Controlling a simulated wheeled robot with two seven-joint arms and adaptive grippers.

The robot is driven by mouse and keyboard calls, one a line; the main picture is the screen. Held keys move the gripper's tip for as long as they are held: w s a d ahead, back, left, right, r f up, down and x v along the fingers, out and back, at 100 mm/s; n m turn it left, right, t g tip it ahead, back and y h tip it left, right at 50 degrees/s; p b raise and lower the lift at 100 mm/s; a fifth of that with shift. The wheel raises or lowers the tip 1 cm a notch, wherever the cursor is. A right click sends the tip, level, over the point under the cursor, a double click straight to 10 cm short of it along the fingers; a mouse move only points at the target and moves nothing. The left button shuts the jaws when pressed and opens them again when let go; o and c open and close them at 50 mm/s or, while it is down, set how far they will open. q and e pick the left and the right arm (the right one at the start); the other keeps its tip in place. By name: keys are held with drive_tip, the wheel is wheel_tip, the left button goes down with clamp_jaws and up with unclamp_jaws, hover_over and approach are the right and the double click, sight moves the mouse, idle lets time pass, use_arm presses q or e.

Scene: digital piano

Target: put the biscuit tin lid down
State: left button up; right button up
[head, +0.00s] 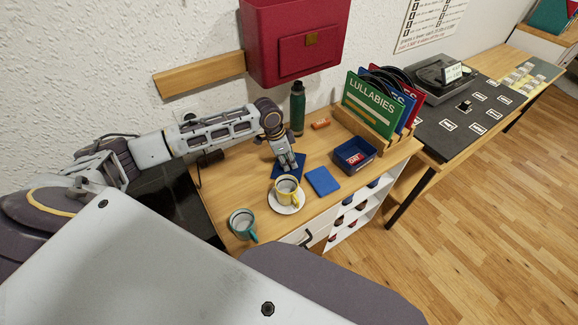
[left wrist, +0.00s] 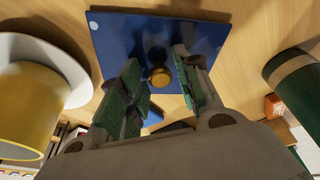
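The biscuit tin lid (head: 299,164) is a dark blue square with a brass knob. It looks flat on the wooden desk, and in the left wrist view the lid (left wrist: 115,42) spreads beyond my fingers. My left gripper (head: 287,163) is over it, pointing down. In the left wrist view the two fingers of my left gripper (left wrist: 158,82) stand apart on either side of the knob (left wrist: 158,76), with gaps showing. The open blue tin (head: 354,155) stands to the right on the desk. My right gripper is not in view.
A yellow cup (head: 287,188) on a white saucer (head: 292,209) stands close in front of the lid. A flat blue square (head: 322,181) lies to its right. A green bottle (head: 297,108) stands behind, and a teal mug (head: 242,223) at front left. A record rack (head: 372,126) stands right.

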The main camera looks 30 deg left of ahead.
sight(288, 161)
use_arm(q)
clamp_jaws()
drive_tip(key=shift+r, duration=0.4)
wheel_tip(288, 161, up, 8)
drive_tip(key=shift+r, duration=0.6)
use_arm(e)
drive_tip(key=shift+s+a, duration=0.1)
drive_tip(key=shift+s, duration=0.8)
